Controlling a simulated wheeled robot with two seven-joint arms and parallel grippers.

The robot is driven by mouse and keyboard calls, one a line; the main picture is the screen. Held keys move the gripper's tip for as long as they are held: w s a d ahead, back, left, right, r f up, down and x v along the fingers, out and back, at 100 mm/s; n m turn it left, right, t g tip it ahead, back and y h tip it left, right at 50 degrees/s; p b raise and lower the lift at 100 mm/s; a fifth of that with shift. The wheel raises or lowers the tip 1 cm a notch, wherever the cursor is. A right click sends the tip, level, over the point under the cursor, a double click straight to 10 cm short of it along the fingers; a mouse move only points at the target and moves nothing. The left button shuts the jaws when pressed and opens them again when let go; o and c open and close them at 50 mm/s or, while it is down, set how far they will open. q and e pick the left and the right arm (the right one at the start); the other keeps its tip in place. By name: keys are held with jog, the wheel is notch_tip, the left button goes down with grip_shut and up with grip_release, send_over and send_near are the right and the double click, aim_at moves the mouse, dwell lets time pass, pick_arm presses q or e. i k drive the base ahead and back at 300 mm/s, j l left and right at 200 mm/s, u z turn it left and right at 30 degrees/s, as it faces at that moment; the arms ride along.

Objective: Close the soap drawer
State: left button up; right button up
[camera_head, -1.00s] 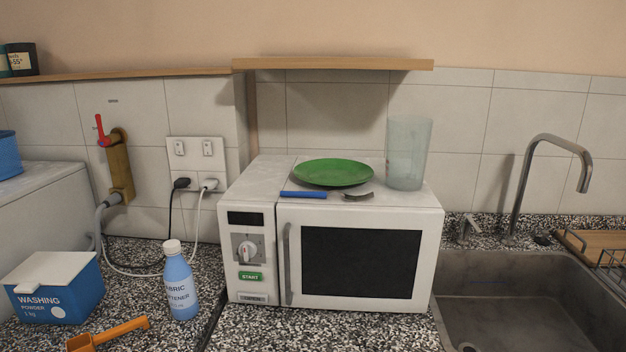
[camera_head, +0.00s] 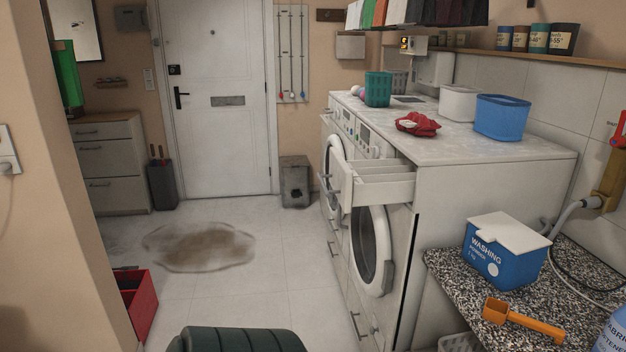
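The soap drawer (camera_head: 378,184) is white and sticks out from the upper front of the nearer washing machine (camera_head: 480,187). It is pulled open, and its compartments show from above. Below it is the round door (camera_head: 374,250) of that machine. Neither of my grippers is in view, and nothing touches the drawer.
A blue washing powder box (camera_head: 502,252) and an orange scoop (camera_head: 522,320) lie on the speckled counter at right. Baskets and a red cloth (camera_head: 417,124) sit on the machine tops. A brown puddle (camera_head: 200,246) marks the tiled floor. A dark green rounded object (camera_head: 237,340) is at the bottom edge. A red box (camera_head: 138,303) stands at left.

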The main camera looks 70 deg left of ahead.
aim_at(386, 181)
jog(key=u, duration=2.15)
